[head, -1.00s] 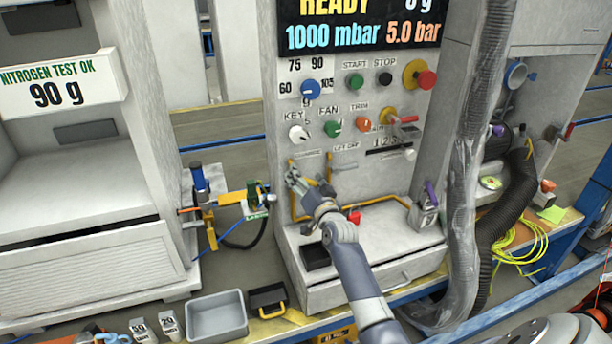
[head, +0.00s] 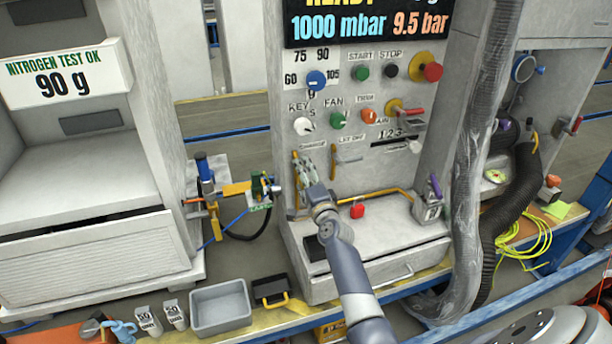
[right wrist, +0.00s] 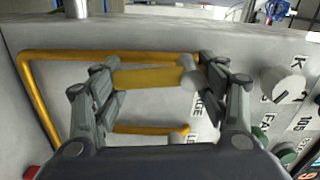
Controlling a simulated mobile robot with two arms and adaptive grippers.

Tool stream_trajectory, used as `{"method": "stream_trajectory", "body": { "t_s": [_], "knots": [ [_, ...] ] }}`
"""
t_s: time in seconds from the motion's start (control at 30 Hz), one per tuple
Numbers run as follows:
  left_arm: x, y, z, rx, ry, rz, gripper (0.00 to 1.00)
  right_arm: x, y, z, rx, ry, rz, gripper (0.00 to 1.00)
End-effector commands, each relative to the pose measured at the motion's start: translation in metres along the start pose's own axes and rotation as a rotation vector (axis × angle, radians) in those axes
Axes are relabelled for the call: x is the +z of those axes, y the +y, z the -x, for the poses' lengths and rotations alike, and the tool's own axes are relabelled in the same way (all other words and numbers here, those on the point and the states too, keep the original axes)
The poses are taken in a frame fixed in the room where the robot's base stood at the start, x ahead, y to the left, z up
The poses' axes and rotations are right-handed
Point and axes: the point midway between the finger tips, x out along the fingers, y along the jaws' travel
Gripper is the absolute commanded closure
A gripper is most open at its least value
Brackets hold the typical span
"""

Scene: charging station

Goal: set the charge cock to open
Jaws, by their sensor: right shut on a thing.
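The charge cock (right wrist: 150,78) has a yellow lever with a round grey end, beside the CHARGE label, on the grey panel. In the right wrist view it spans the space between my right gripper's (right wrist: 158,82) two fingers, which are shut on it. In the head view my right gripper (head: 307,165) is at the panel below the CHARGE label, its fingers pointing up and covering most of the cock. The lever looks about parallel to the yellow pipe beside it. The display (head: 366,24) reads 1000 mbar and 9.5 bar. My left gripper is not in view.
A second yellow lever (head: 333,161) sits close to the right under the LIFT OFF label. Yellow pipe (right wrist: 110,56) runs around the cocks. Knobs and buttons, including the white key knob (head: 303,126), are just above.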

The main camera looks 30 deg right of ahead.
Motion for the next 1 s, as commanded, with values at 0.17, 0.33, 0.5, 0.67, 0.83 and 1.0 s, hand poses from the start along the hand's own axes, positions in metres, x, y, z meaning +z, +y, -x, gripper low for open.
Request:
{"method": "stream_trajectory", "body": {
  "t_s": [0.17, 0.33, 0.5, 0.67, 0.83, 1.0],
  "knots": [
    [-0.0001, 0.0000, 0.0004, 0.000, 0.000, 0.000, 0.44, 0.0017, -0.0013, -0.0005, -0.003, 0.002, -0.083, 0.76],
    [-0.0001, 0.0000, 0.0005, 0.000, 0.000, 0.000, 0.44, 0.0029, -0.0012, -0.0005, -0.003, 0.001, -0.125, 0.76],
    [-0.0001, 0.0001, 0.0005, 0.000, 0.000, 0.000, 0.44, 0.0034, -0.0011, -0.0005, -0.003, 0.001, -0.143, 0.76],
    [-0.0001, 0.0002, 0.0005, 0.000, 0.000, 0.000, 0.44, 0.0035, -0.0012, -0.0005, -0.003, 0.001, -0.146, 0.76],
    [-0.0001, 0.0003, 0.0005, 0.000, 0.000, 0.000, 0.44, 0.0035, -0.0012, -0.0005, -0.003, 0.001, -0.146, 0.76],
    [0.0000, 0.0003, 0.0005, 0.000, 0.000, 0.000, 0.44, 0.0037, -0.0008, -0.0004, -0.003, 0.001, -0.144, 0.12]
  ]
}}
